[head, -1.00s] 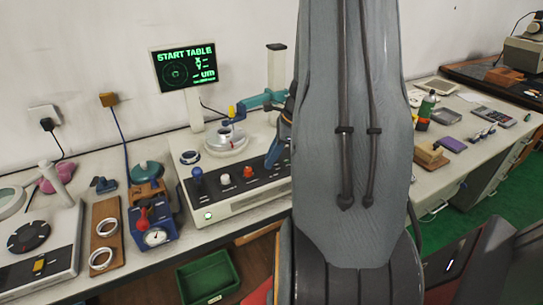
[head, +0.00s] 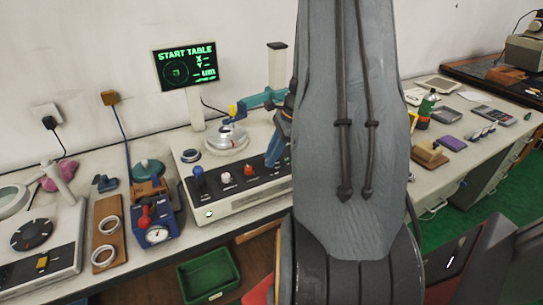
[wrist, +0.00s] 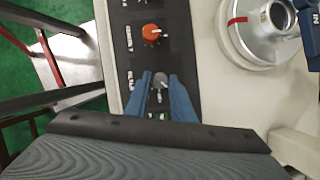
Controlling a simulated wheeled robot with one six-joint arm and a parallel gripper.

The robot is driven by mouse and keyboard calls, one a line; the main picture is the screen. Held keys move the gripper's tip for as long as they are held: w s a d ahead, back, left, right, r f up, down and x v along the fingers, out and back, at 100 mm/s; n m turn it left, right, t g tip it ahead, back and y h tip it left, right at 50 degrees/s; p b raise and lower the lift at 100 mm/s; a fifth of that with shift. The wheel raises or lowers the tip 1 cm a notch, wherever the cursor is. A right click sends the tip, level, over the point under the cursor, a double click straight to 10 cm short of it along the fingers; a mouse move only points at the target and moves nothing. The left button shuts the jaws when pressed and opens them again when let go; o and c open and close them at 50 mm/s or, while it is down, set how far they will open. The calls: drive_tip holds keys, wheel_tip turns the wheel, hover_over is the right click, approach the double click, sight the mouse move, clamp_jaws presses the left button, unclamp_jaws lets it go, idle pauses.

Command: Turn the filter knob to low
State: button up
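A grey knob (wrist: 160,80) with a pale pointer is on the dark control panel (wrist: 137,52) in the wrist view. My gripper (wrist: 160,76) has its two blue fingers on either side of this knob, apart, with the knob between their tips. I cannot tell whether either finger touches it. A red knob (wrist: 152,33) with a pale pointer sits further along the panel. The labels are too small to read, so I cannot tell which is the filter knob. In the head view, my gripper (head: 274,152) is at the panel's right part, partly hidden by my arm.
A green bin (head: 208,276) lies below the bench. My arm hides the machine's right side.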

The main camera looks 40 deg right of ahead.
sight(280, 165)
drive_tip(key=o, duration=0.3)
drive_tip(key=shift+o, duration=0.2)
drive_tip(key=shift+r, duration=0.1)
drive_tip(key=b+v, duration=0.1)
drive_tip(key=v, duration=0.6)
drive_tip(key=shift+r+b, duration=0.35)
drive_tip(key=shift+b, duration=0.05)
drive_tip(key=shift+d, duration=0.1)
drive_tip(key=s+a+n+h, duration=0.2)
drive_tip(key=s+a+n, duration=0.1)
drive_tip(key=a+n, duration=0.8)
drive_tip(key=s+a+n+g+h, duration=0.1)
drive_tip(key=s+a+n, duration=0.3)
drive_tip(key=a+n, duration=0.8)
drive_tip(key=shift+s+a+f+n+h, duration=0.3)
drive_tip(key=shift+a+f+h, duration=0.1)
drive_tip(key=shift+a, duration=3.85)
